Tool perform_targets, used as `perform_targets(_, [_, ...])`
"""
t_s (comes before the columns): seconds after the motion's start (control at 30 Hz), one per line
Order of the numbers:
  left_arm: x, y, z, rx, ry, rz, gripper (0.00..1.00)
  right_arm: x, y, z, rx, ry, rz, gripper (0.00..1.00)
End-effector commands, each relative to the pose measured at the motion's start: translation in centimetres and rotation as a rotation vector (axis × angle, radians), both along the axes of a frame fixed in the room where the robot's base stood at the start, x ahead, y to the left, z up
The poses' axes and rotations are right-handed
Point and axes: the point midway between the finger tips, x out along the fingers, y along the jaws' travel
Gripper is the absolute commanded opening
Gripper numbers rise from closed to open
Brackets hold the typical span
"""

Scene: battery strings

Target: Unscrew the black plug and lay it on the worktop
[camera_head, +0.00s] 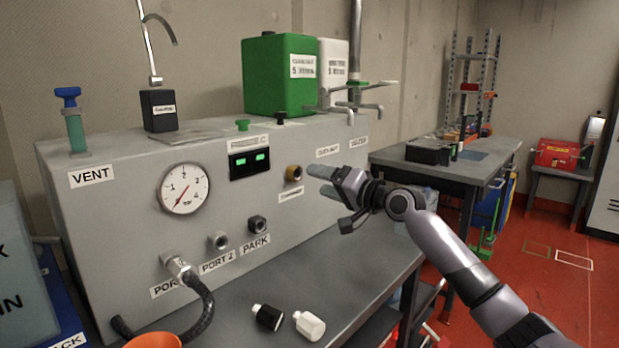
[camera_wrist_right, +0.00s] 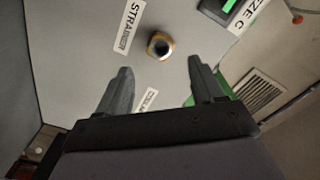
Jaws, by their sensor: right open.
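A black plug-like piece (camera_head: 268,316) with a light end lies on the worktop (camera_head: 345,265) in the head view, beside a similar white piece (camera_head: 309,325). A brass-ringed fitting (camera_head: 293,173) with a dark centre sits on the cabinet's front face. It also shows in the right wrist view (camera_wrist_right: 160,46), beside a STRAINER label and just beyond the fingertips. My right gripper (camera_head: 322,180) is open and empty, to the right of this fitting and apart from it. Its two fingers also show in the wrist view (camera_wrist_right: 160,68). My left gripper is not in view.
The grey cabinet (camera_head: 120,215) carries a gauge (camera_head: 184,188), a silver port (camera_head: 218,240), a dark PARK fitting (camera_head: 257,224) and a black hose (camera_head: 200,300). An orange rim (camera_head: 153,341) shows at the bottom left. The worktop right of the loose pieces looks clear.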

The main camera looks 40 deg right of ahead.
Motion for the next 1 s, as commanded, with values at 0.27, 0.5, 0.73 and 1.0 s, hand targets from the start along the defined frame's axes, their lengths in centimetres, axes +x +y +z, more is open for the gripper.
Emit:
perform_targets(0.27, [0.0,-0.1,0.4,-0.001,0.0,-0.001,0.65,3.4,0.3,0.1,0.001,-0.002,0.0,0.68])
perform_targets(0.5, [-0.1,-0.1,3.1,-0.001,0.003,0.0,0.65,4.2,0.5,0.5,0.174,0.018,0.001,0.68])
perform_targets(0.73, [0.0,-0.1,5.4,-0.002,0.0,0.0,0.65,4.2,0.5,0.4,0.375,0.034,0.001,0.68])
perform_targets(1.0, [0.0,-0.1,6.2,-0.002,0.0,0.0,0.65,4.2,0.4,0.0,0.484,0.043,0.001,0.68])
